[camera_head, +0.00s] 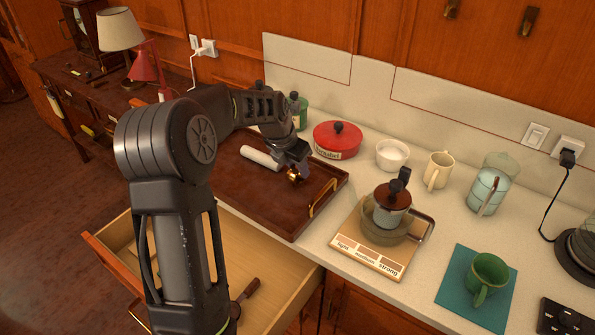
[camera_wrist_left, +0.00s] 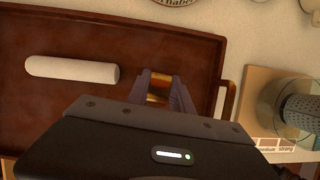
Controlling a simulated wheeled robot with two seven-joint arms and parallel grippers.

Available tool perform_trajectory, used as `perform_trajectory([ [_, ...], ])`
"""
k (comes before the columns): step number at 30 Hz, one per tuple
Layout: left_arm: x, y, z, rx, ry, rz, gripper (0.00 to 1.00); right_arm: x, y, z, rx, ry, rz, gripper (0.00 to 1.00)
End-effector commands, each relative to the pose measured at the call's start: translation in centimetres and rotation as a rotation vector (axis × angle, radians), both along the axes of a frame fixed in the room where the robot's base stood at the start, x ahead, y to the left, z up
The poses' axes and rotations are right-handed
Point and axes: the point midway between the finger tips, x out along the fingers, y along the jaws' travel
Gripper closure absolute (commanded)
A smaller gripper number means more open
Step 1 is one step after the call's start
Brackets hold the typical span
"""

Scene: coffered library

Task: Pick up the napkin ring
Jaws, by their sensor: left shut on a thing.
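The napkin ring (camera_head: 294,176) is a small shiny gold band over the right part of the brown tray. My left gripper (camera_head: 298,166) comes down from above and is shut on it. In the left wrist view the napkin ring (camera_wrist_left: 158,89) sits between the two dark fingers of the left gripper (camera_wrist_left: 160,88). I cannot tell whether the ring touches the tray. My right gripper is not in view.
The tray (camera_head: 272,215) also holds a white rolled napkin (camera_head: 260,158) left of the ring, and has a brass handle (camera_head: 323,198). An open drawer (camera_head: 262,268) lies below. A coffee pot (camera_head: 390,208), red lidded dish (camera_head: 338,140) and white bowl (camera_head: 392,154) stand nearby.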

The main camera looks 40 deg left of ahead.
Motion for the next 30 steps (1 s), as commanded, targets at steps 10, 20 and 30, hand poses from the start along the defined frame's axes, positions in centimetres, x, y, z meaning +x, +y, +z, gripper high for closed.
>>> perform_trajectory([
  [10,0.1,0.0,6.3,0.002,-0.004,0.000,1.00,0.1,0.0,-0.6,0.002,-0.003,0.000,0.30],
  [20,0.0,0.0,9.2,0.000,0.000,0.000,1.00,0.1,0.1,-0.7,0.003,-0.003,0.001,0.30],
  [30,0.0,0.0,9.1,0.000,0.000,0.000,1.00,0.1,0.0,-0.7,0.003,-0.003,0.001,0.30],
])
